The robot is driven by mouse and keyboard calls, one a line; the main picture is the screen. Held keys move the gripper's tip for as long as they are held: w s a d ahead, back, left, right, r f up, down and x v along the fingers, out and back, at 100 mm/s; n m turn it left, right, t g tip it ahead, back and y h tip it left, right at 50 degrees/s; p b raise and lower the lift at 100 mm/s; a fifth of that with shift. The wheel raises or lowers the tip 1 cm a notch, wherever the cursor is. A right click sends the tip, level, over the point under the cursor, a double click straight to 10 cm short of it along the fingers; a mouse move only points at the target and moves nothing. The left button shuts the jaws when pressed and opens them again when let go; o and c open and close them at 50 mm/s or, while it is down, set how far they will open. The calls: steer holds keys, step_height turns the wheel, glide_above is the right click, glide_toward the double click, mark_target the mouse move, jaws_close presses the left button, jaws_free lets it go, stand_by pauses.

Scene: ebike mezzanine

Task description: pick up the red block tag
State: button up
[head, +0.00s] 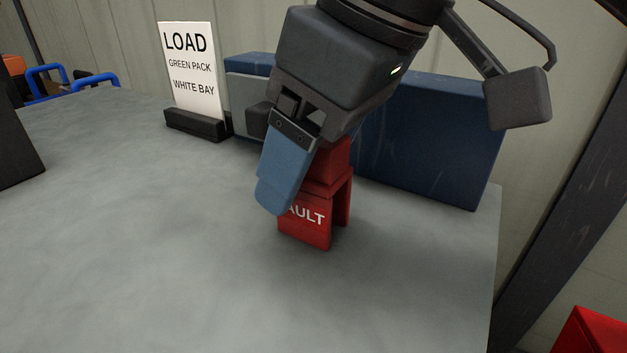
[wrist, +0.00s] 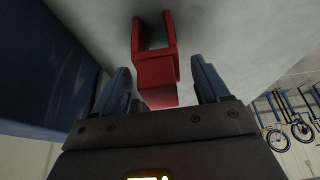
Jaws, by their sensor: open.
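The red block tag (head: 318,226) stands on the grey table, with white letters reading "AULT" visible on its front. Its upper part is partly hidden behind my gripper in the head view. In the wrist view the red block tag (wrist: 156,70) shows a forked end and a narrower body that reaches between my fingers. My gripper (wrist: 165,88) is open, with one blue finger on each side of the tag and a gap visible beside it. In the head view my gripper (head: 285,200) comes down from above, one blue finger in front of the tag.
A white sign (head: 189,75) reading "LOAD GREEN PACK WHITE BAY" stands in a dark holder at the back left. A dark blue box (head: 440,140) stands close behind the tag. The grey table (head: 130,240) is clear at the front and left. A red object (head: 590,335) shows at lower right.

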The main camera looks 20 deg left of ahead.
steer(key=shift+a+f, duration=0.1)
steer(key=shift+f, duration=0.25)
steer(key=c, duration=1.1)
steer(key=shift+o, duration=0.2)
